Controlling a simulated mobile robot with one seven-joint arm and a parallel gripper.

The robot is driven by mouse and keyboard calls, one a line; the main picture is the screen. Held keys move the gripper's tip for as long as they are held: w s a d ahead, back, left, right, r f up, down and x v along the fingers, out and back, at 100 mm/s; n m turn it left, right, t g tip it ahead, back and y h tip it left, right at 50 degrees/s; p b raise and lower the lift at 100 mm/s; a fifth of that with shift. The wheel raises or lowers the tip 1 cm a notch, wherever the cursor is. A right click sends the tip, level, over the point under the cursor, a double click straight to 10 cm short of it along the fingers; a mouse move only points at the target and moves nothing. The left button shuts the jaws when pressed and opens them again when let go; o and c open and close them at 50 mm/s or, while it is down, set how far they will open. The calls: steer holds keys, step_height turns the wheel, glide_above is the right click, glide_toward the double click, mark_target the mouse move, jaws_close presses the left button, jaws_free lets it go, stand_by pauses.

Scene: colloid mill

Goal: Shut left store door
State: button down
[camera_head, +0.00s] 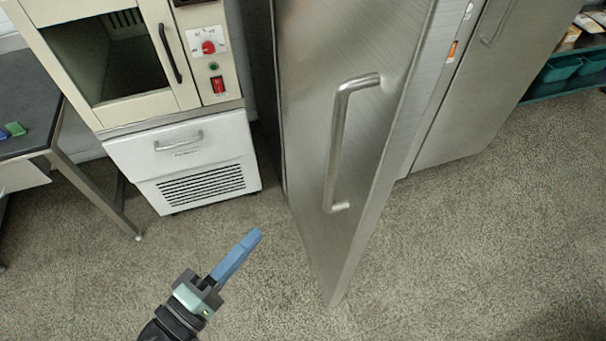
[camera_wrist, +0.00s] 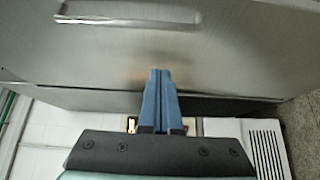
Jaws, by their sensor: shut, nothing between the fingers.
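The left store door (camera_head: 305,95) is a brushed steel panel standing ajar, swung out from the steel store, with its free edge toward me. A long bar handle (camera_head: 337,140) is on its face. My gripper (camera_head: 254,235) has blue fingers, shut and empty, and is low to the left of the door in the head view, apart from the handle. In the wrist view the door (camera_wrist: 230,50) fills the upper part, with its handle (camera_wrist: 125,18) at upper left. The fingertips (camera_wrist: 160,74) point at the door face; I cannot tell whether they touch it.
The other store door (camera_head: 490,90) is at the right. A cream machine (camera_head: 110,60) with a white vented cabinet (camera_head: 185,165) stands left of the door. A dark-topped table (camera_head: 30,110) is at far left. Green bins (camera_head: 562,68) are at upper right. The front floor is clear.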

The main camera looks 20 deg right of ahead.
steer(key=s+d+p+x, duration=0.2)
steer(key=p+x, duration=0.1)
steer(key=x, duration=0.9)
steer(key=shift+d+r+p, duration=0.2)
steer(key=shift+r+p, duration=0.1)
steer(key=shift+p, duration=0.05)
